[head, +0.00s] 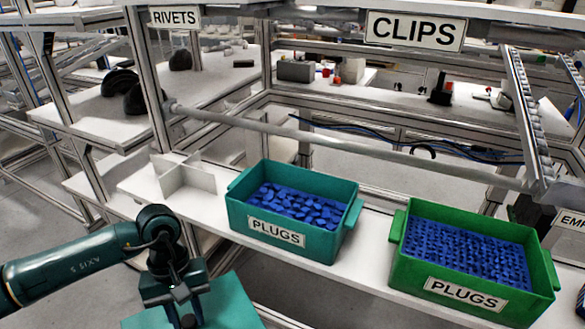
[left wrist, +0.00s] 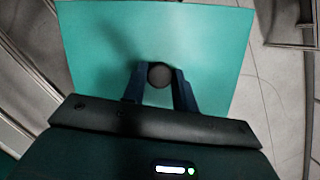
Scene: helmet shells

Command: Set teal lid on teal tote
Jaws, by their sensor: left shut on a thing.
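The teal tote (head: 290,212) stands open on the white shelf in the head view, filled with blue plugs and labelled PLUGS. The teal lid (head: 225,300) is at the bottom of the head view, in front of and below the tote, partly cut off by the frame edge. My left gripper (head: 182,300) is over the lid, shut on its dark round knob. The left wrist view shows the lid (left wrist: 205,45) as a flat teal sheet, with the knob (left wrist: 159,75) between the fingers of the left gripper (left wrist: 160,85). My right gripper is not in view.
A green tote (head: 470,255) of blue plugs, also labelled PLUGS, stands to the right on the same shelf. A white divider (head: 185,178) stands left of the teal tote. A grey rail (head: 340,145) runs behind the totes. Dark helmet shells (head: 120,85) lie on a back-left shelf.

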